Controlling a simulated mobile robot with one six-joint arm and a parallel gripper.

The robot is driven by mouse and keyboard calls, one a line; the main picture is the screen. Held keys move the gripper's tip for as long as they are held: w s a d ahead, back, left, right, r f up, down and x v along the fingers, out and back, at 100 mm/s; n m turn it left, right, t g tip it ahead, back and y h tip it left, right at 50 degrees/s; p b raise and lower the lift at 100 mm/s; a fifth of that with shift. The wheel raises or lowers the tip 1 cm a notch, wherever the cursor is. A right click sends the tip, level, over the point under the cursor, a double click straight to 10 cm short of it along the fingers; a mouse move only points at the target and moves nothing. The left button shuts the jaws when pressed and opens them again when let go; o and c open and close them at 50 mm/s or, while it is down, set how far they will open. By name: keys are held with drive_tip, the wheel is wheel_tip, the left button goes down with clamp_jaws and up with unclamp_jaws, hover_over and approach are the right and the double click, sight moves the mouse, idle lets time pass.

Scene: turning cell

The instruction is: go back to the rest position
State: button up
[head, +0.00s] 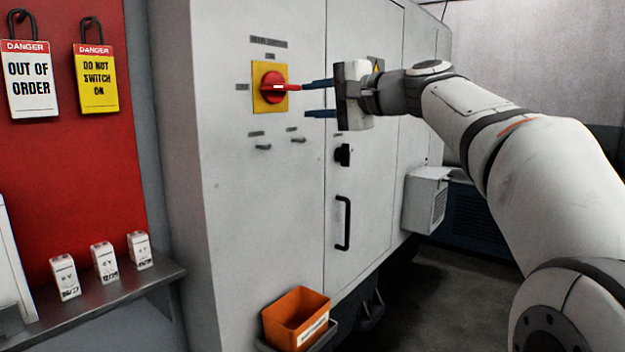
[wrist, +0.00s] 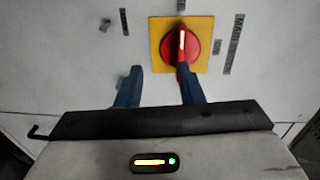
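The red rotary switch (head: 270,85) sits on a yellow square plate on the grey cabinet. Its handle points right, toward my gripper. In the wrist view the switch (wrist: 178,46) is at the top, right of centre, with its handle pointing down. My gripper (head: 305,99) is in front of the cabinet, just right of the switch, with its two blue fingers spread apart. In the wrist view my gripper (wrist: 160,68) shows nothing between its fingers. One finger overlaps the handle's end; I cannot tell whether they touch.
The grey cabinet (head: 230,200) has a door handle (head: 343,222) below my gripper. An orange bin (head: 296,318) is low on its front. At the left, danger tags (head: 97,80) hang on a red board and several small white boxes (head: 104,262) stand on a shelf (head: 125,292).

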drive_tip(key=s+d+f+n+g+h+p, duration=0.2)
drive_tip(key=s+d+f+h+p, duration=0.1)
drive_tip(key=s+f, duration=0.6)
drive_tip(key=s+d+f+n+g+h+p, duration=0.3)
drive_tip(key=s+f, duration=0.7)
drive_tip(key=f, duration=0.4)
drive_tip(key=s+d+f+n+g+h+p, duration=0.2)
drive_tip(key=s+d+f+h, duration=0.5)
drive_tip(key=f, duration=0.5)
drive_tip(key=s+d+g+p, duration=0.1)
drive_tip(key=s+p, duration=0.1)
drive_tip(key=shift+s, duration=0.3)
